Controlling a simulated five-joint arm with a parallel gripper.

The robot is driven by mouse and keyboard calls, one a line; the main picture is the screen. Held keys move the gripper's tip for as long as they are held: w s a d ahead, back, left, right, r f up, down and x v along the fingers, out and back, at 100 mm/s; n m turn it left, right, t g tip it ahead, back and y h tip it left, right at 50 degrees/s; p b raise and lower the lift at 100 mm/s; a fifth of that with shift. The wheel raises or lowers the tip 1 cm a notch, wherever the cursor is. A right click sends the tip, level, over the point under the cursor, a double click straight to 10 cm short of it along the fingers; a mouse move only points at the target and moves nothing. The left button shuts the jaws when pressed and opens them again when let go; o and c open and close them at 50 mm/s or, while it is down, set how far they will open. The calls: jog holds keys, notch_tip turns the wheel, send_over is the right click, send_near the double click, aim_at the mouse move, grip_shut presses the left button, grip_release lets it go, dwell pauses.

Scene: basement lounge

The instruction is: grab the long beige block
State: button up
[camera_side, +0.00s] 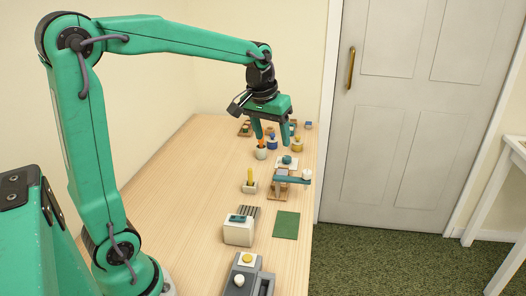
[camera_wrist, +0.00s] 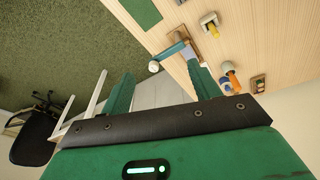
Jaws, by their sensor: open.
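My gripper (camera_side: 271,138) is open and empty, pointing down above the far half of the wooden table (camera_side: 190,190). Its two green fingers stand apart in the wrist view (camera_wrist: 162,72), with nothing between them. I cannot clearly pick out a long beige block in either view. A wooden tray with small blocks (camera_side: 244,129) lies at the far left, behind the gripper; its pieces are too small to tell apart. A small blue-topped block (camera_side: 308,125) sits at the far right edge.
A wooden stand with a teal arm and white ball (camera_side: 307,174) is nearer. A white box (camera_side: 238,233), green mat (camera_side: 286,225) and grey device (camera_side: 247,278) are in front. The table's left side is clear.

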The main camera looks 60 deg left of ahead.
jog(key=w+a+f+n+g, duration=0.1)
jog(key=w+a+f+n, duration=0.1)
jog(key=w+a+f, duration=0.6)
jog(key=n+g, duration=0.2)
send_near(281, 173)
jog(key=shift+s+d+f, duration=0.1)
jog(key=shift+s+d, duration=0.55)
jog(key=shift+d, duration=0.1)
jog(key=shift+w+a+f+n, duration=0.1)
jog(key=shift+a+f+n, duration=0.15)
jog(key=shift+f+n, duration=0.1)
jog(key=shift+f, duration=1.3)
jog(key=shift+f, duration=0.1)
jog(key=shift+f, duration=2.5)
jog(key=c, duration=1.1)
